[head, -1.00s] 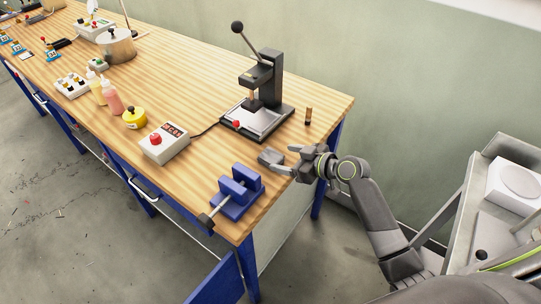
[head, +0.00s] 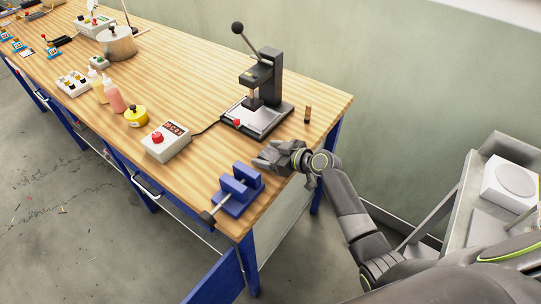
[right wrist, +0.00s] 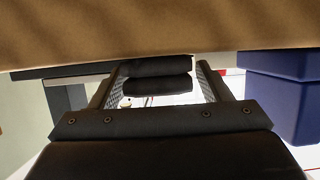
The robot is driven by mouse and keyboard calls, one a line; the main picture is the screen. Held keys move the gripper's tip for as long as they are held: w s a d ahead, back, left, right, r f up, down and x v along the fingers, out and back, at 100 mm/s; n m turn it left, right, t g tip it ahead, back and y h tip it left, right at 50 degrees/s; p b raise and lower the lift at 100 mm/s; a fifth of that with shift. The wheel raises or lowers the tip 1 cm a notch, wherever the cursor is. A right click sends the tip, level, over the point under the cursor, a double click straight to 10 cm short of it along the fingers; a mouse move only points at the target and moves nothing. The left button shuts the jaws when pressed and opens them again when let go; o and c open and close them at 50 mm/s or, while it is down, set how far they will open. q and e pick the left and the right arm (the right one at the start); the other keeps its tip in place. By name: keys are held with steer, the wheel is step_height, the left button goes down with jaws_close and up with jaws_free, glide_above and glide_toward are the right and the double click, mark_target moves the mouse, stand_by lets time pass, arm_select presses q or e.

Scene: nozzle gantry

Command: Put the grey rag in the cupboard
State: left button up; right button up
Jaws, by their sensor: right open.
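The grey rag (head: 262,163), a small folded bundle, lies on the bench top behind the blue vise in the head view. My right gripper (head: 275,155) is at the rag, coming from the right, with its fingers open around it. In the right wrist view the rag (right wrist: 158,78) shows as dark folded rolls between the two ridged fingers (right wrist: 160,88); whether they touch it I cannot tell. A blue panel (head: 217,282) below the bench's near end may be a cupboard door; the cupboard's inside is hidden. My left gripper is not in view.
The blue vise (head: 238,190) stands close by on the wooden bench (head: 195,100), also seen in the right wrist view (right wrist: 285,85). A black lever press (head: 262,95), a small brown cylinder (head: 308,114) and a control box (head: 166,143) stand near. A grey cart (head: 470,195) is at right.

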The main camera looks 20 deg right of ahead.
steer(key=c, duration=1.1)
